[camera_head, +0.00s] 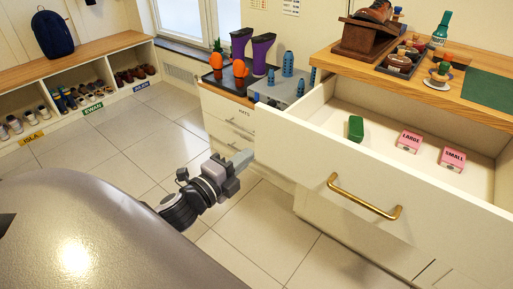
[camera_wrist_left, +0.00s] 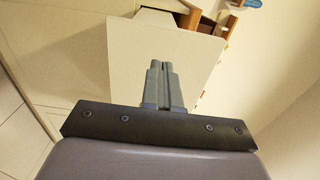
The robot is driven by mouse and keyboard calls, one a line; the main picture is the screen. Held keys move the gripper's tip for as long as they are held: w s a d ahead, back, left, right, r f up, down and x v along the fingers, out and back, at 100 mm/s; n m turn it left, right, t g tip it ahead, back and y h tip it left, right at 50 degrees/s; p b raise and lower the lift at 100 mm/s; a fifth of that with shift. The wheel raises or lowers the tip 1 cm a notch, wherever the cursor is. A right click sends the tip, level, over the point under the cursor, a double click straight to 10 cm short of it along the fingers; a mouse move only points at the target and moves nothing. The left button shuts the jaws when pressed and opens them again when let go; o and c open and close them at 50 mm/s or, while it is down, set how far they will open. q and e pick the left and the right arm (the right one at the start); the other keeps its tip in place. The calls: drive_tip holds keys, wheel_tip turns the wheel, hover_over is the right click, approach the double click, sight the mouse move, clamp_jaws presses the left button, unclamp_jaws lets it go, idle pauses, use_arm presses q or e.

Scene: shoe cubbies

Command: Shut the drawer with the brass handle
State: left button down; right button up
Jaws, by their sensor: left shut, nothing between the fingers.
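The drawer (camera_head: 290,150) with the brass handle (camera_head: 364,197) stands pulled out from the cream cabinet on the right in the head view. Inside it lie a green block (camera_head: 355,128) and two pink boxes marked LARGE (camera_head: 409,141) and SMALL (camera_head: 452,158). My left gripper (camera_head: 243,157) is shut and empty, just left of the drawer front's left end. I cannot tell whether it touches. In the left wrist view the shut fingers (camera_wrist_left: 161,68) point at a pale panel (camera_wrist_left: 185,62). My right gripper is not in view.
A wooden counter (camera_head: 440,85) above the drawer holds a shoe on a stand (camera_head: 370,32), a tray of small items and a green bottle (camera_head: 441,28). Shoe cubbies (camera_head: 80,85) line the left; tiled floor is open between.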

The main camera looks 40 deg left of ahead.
sight(265, 141)
use_arm(q)
drive_tip(key=w, duration=0.3)
drive_tip(key=shift+w, duration=0.2)
drive_tip(key=shift+w+d, duration=0.1)
drive_tip(key=shift+w, duration=0.65)
drive_tip(key=shift+w, duration=0.15)
